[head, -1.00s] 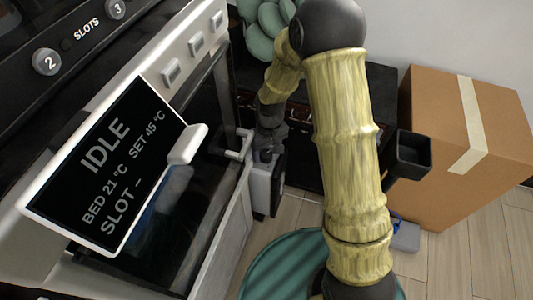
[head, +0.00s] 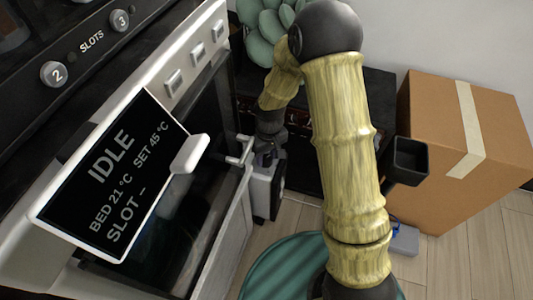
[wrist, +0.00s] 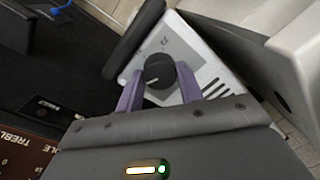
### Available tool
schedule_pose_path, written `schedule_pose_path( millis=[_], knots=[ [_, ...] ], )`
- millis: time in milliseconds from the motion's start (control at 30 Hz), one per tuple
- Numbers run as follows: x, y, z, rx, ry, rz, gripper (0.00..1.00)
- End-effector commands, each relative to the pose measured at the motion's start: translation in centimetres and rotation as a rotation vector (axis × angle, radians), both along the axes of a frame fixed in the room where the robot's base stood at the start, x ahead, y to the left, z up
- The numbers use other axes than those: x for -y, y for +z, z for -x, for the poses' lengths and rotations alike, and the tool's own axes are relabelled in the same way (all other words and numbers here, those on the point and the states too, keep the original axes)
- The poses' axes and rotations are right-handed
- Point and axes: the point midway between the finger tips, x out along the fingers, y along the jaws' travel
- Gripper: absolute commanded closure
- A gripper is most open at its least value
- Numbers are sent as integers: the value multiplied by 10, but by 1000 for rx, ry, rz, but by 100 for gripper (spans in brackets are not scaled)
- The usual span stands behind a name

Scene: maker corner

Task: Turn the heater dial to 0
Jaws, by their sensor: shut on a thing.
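The heater is a small white box with a dark side (head: 262,190), low beside the white cabinet in the head view. In the wrist view its white face (wrist: 193,47) carries a round black dial (wrist: 158,70), vent slots and a small printed mark above the dial. A pale pointer line shows on the dial, but the scale is too small to read. My gripper (wrist: 159,75) has its two purple fingers shut on the dial, one at each side. In the head view my gripper (head: 266,157) is over the heater, and the dial is hidden.
A white machine with a tilted IDLE display (head: 115,175) and a handle (head: 238,150) stands left of the heater. A black cabinet (head: 345,95) is behind my arm. A cardboard box (head: 490,150) stands right. A green round surface (head: 285,270) is in front.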

Motion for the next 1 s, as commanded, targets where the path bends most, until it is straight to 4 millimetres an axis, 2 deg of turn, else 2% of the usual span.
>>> schedule_pose_path(
  millis=[367,1000],
  knots=[
    [-1,6,0,-4,255,-1,86],
    [-3,5,0,-2,861,-3,86]
  ],
)
